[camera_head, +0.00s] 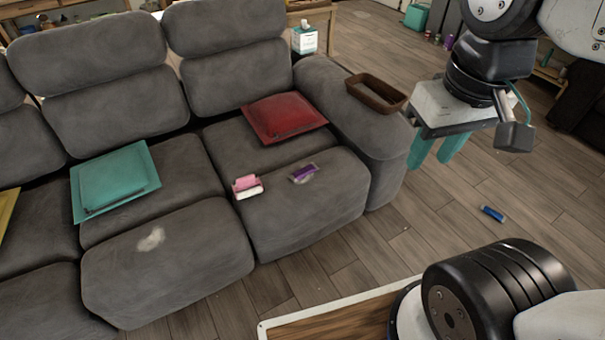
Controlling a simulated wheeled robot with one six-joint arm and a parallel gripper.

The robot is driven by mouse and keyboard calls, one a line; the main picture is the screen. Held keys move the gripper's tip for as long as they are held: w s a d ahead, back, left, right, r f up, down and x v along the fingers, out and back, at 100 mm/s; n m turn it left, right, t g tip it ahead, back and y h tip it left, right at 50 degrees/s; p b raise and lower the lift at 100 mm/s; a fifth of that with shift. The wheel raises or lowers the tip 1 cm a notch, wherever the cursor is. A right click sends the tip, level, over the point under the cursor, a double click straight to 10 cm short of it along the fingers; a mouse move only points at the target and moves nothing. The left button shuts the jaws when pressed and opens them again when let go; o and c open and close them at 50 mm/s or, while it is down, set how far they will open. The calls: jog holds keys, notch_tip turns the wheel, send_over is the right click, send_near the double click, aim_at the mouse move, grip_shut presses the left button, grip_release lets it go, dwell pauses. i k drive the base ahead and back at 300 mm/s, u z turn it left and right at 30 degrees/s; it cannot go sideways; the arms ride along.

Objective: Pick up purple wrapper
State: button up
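The purple wrapper (303,173) is small and lies on the grey sofa's right-hand seat cushion, on a pale patch. My gripper (434,158) is at the upper right, with its two teal fingers pointing down. The fingers are apart, with nothing seen between them. In the picture it is to the right of the sofa's armrest and well apart from the wrapper.
A pink and white item (247,187) lies left of the wrapper. A red pillow (284,117) and a teal pillow (115,181) lie on the sofa. A brown tray (391,107) rests on the armrest (350,120). A blue item (493,214) lies on the wooden floor.

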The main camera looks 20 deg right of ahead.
aim_at(300, 174)
jog(key=u, duration=0.05)
jog(key=k, duration=0.5)
jog(key=z, duration=0.75)
jog(key=i, duration=1.45)
jog(key=u, duration=0.85)
jog(key=i, duration=0.3)
jog(key=u, duration=0.35)
